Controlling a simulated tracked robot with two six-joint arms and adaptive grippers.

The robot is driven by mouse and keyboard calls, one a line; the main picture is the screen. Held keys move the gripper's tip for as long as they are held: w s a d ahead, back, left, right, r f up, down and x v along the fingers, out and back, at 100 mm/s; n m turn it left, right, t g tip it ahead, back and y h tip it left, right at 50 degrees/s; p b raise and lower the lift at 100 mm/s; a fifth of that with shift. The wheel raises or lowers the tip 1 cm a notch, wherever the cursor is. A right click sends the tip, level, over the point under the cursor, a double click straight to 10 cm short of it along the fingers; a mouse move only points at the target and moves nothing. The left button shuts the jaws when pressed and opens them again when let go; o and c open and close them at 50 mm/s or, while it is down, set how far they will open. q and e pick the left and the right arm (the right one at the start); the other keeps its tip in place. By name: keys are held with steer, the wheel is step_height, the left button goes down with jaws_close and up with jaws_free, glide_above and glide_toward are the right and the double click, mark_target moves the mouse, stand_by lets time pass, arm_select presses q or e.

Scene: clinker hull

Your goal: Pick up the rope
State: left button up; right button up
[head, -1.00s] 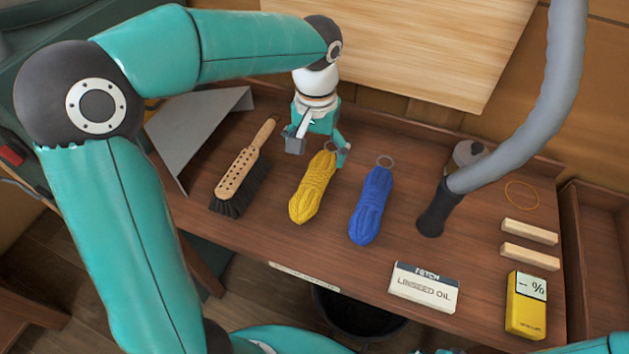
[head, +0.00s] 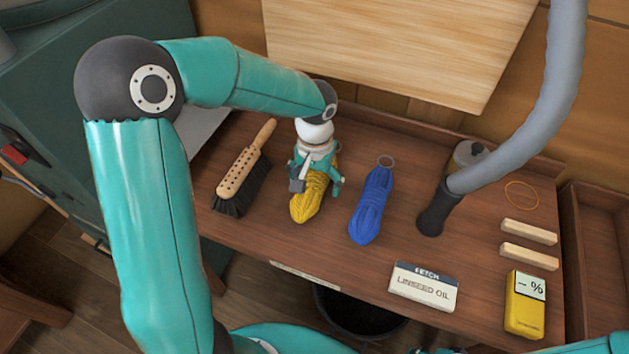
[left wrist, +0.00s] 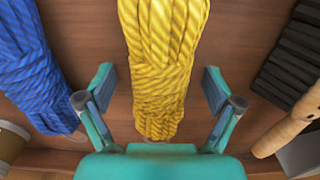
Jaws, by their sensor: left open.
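A bundled yellow rope (head: 307,205) lies on the brown bench, partly hidden in the head view by my left gripper (head: 317,187). In the left wrist view the yellow rope (left wrist: 163,60) runs between the two open fingers of the left gripper (left wrist: 160,90), with a gap on each side. The fingers do not touch it. A bundled blue rope (head: 371,205) with a metal ring lies to its right, and shows at the left of the left wrist view (left wrist: 32,70). My right gripper is not in view.
A wooden-handled brush (head: 240,180) lies left of the yellow rope. To the right are a grey hose (head: 545,120), a tin (head: 468,153), two wooden blocks (head: 528,232), a yellow meter (head: 525,303) and a linseed oil card (head: 424,288). A board (head: 400,50) stands behind.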

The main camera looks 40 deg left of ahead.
mark_target(315, 175)
arm_select(q)
steer(key=c, duration=1.4)
steer(key=shift+r, duration=0.1)
step_height(315, 175, up, 20)
steer(key=shift+p, duration=0.35)
